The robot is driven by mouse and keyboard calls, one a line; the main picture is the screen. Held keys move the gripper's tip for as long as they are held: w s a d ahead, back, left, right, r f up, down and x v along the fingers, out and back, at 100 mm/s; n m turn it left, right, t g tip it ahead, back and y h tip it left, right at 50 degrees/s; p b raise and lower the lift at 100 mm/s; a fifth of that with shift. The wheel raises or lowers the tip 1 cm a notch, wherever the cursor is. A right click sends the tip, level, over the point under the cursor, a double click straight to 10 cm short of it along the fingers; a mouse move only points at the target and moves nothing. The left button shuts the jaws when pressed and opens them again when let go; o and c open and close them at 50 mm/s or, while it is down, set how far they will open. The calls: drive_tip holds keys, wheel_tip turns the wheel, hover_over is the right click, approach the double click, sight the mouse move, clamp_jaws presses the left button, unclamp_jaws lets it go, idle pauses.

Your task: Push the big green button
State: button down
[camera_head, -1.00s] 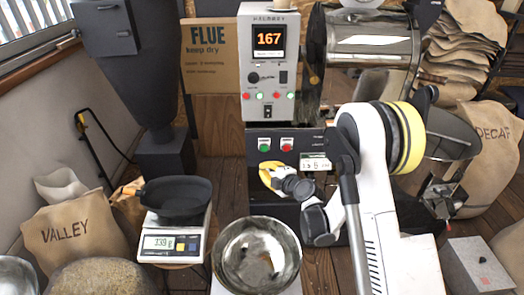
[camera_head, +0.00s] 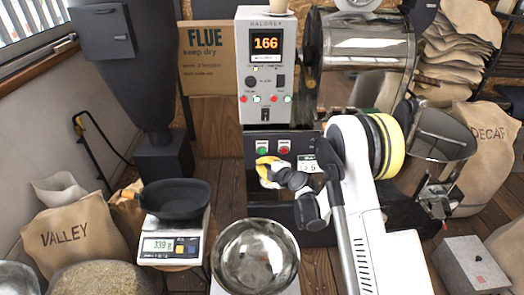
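The big green button (camera_head: 262,147) is on a black panel (camera_head: 313,143) under the grey control box, to the left of a red button (camera_head: 285,146). My gripper (camera_head: 264,166), with yellow and pale parts, is in front of the panel. In the picture it lies just below the green button, which stays in view. I cannot tell whether the gripper touches the panel. Its fingers are too small and foreshortened to show whether they are open or shut. My white arm reaches in from the lower right and hides part of the panel's right side.
The control box (camera_head: 267,95) shows 166 and has small coloured lights. A metal bowl (camera_head: 228,262) stands below my gripper. A scale (camera_head: 172,247) with a black pan (camera_head: 175,199) stands at the left. A metal drum (camera_head: 365,45) is behind my arm.

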sight(255, 154)
drive_tip(key=shift+w, duration=1.65)
drive_tip(key=shift+w+b, duration=0.15)
drive_tip(key=shift+b, duration=0.2)
drive_tip(key=shift+w, duration=0.25)
drive_tip(key=shift+w, duration=0.45)
idle(0.5)
drive_tip(key=shift+s+b, duration=0.15)
drive_tip(key=shift+b, duration=0.15)
drive_tip(key=shift+s, duration=0.7)
drive_tip(key=shift+s+b, duration=0.6)
drive_tip(key=shift+s, duration=1.9)
